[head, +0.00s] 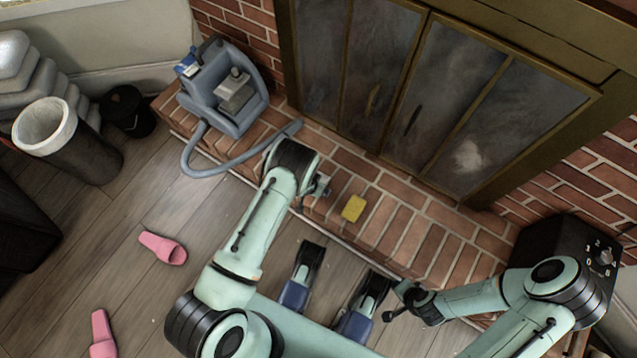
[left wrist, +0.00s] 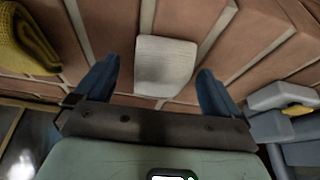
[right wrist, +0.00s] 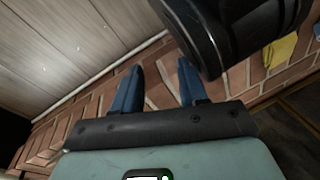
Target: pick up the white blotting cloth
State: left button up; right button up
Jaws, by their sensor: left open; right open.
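The white blotting cloth (left wrist: 165,66) shows in the left wrist view as a small pale ribbed square lying on the brick hearth. In the head view I cannot make it out; my left arm covers that part of the hearth. My left gripper (head: 322,188) is over the hearth, open and empty. In the left wrist view its two blue fingers stand apart, one on each side of the cloth's near part, not visibly touching it. My right gripper (head: 394,300) is open and empty near the front edge of the hearth, well to the right of my left gripper.
A yellow cloth (head: 353,208) lies on the brick hearth (head: 395,235) beside my left gripper. A grey-blue machine with a hose (head: 228,98) stands on the hearth's left end. Glass fireplace doors (head: 400,110) rise behind. Pink slippers (head: 163,248) lie on the open wooden floor.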

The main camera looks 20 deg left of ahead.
pick_arm(q)
jog(key=c, duration=1.1)
notch_tip(320, 180, up, 7)
jog(key=shift+r+p, duration=0.1)
jog(key=shift+p, duration=1.15)
pick_arm(e)
jog(key=w+r+t, duration=0.2)
jog(key=w+r, duration=0.2)
pick_arm(q)
notch_tip(320, 180, up, 13)
jog(key=p, duration=0.3)
pick_arm(e)
jog(key=s+a+r+g+y, duration=0.1)
jog(key=s+a+r+g, duration=0.1)
jog(key=s, duration=0.4)
jog(key=shift+s+a+r+n, duration=0.15)
jog(key=shift+a+r+n, duration=0.15)
jog(key=shift+a+r, duration=0.6)
pick_arm(q)
jog(key=shift+o, duration=0.7)
jog(key=shift+c, duration=0.4)
pick_arm(e)
jog(key=shift+r, duration=0.1)
